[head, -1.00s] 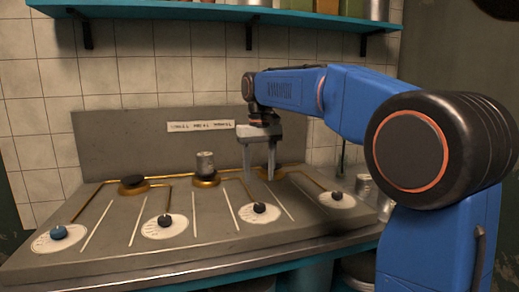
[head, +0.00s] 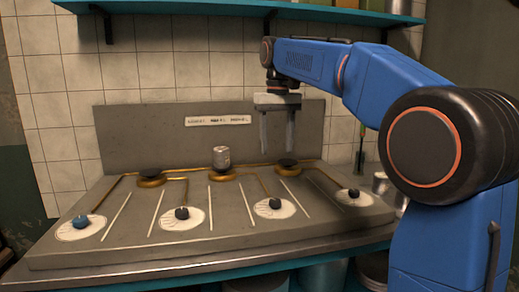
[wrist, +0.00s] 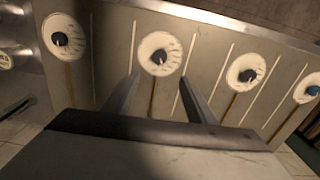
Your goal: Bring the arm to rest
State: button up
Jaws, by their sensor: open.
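My gripper (head: 278,132) hangs from my blue arm, fingers pointing down, above the right side of the grey stove top (head: 140,232) in the head view. Its two fingers are apart with nothing between them. In the wrist view my gripper (wrist: 158,88) also shows open and empty, with the stove's dials beyond it. The fingertips are clear of the stove surface.
A metal can (head: 221,157) stands on the middle burner. A left burner (head: 150,176) and a right burner (head: 287,165) are bare. Several dials line the front, one blue (head: 80,221). A teal shelf (head: 240,12) runs above. Metal containers (head: 381,184) stand at the right.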

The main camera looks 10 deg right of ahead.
jog(key=s+d+f+t, duration=0.1)
jog(key=s+d+f, duration=0.1)
jog(key=s+f, duration=0.55)
jog(key=s+d+f+t, duration=0.2)
jog(key=s+d+f, duration=0.15)
jog(key=s, duration=0.75)
jog(key=s+d+f+t, duration=0.1)
jog(key=s+f, duration=1.4)
jog(key=f, duration=0.3)
jog(key=shift+d+m+t, duration=0.25)
jog(key=shift+m+t, duration=0.05)
jog(key=shift+t, duration=0.1)
